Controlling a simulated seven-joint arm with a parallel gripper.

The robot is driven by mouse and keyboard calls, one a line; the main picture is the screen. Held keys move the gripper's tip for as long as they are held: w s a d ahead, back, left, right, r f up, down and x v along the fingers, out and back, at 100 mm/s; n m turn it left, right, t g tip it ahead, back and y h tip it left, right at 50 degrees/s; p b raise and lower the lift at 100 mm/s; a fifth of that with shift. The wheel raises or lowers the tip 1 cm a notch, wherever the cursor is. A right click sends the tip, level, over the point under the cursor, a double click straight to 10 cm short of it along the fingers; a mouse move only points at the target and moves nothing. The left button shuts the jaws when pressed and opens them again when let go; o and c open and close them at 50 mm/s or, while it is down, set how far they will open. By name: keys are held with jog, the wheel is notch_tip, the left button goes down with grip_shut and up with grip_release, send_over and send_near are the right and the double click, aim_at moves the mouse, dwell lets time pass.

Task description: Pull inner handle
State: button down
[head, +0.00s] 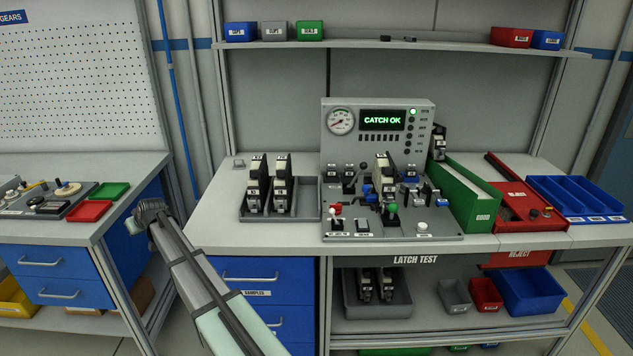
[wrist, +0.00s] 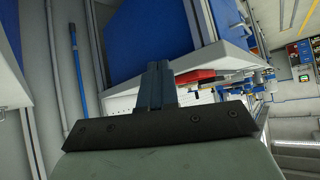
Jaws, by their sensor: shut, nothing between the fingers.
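A red-knobbed lever (head: 336,210) and a green-knobbed lever (head: 391,208) stand at the front. I cannot tell which part is the inner handle. My gripper (head: 150,208) is at the left, by the left bench's right edge, well apart from the station. In the wrist view its fingers (wrist: 157,84) are together and empty.
A grey tray (head: 268,217) holds two latch units left of the station. A green bin (head: 462,180), red reject box (head: 545,222) and blue tray (head: 580,195) stand to the right. The left bench (head: 60,228) carries small trays. A shelf (head: 400,44) runs above.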

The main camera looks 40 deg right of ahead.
jog(key=d+r+m+h, duration=0.1)
jog(key=d+r, duration=0.4)
jog(key=d, duration=0.6)
jog(key=d+r+m+h, duration=0.1)
jog(key=d+r+m, duration=0.1)
jog(key=d+r, duration=0.65)
jog(key=s+d+r+m+g, duration=0.1)
jog(key=s+d, duration=0.3)
jog(key=d, duration=0.5)
jog(key=s+d+h, duration=0.1)
jog(key=s+d, duration=0.3)
jog(key=d, duration=0.5)
jog(key=s+d+r+m+g, duration=0.1)
jog(key=s+d, duration=0.4)
jog(key=d, duration=0.4)
jog(key=s+d+r+m+g+h, duration=0.1)
jog(key=s+d+r+m+g, duration=0.15)
jog(key=s+d, duration=2.1)
jog(key=s+d+g, duration=0.1)
jog(key=s+d, duration=0.1)
jog(key=s, duration=0.8)
jog(key=s+d+r+m+g, duration=0.1)
jog(key=s+d, duration=0.2)
jog(key=s, duration=0.7)
jog(key=s+d+r+m+g, duration=0.1)
jog(key=s+d, duration=0.2)
jog(key=s, duration=0.7)
jog(key=shift+s, duration=0.2)
jog(key=shift+m, duration=0.25)
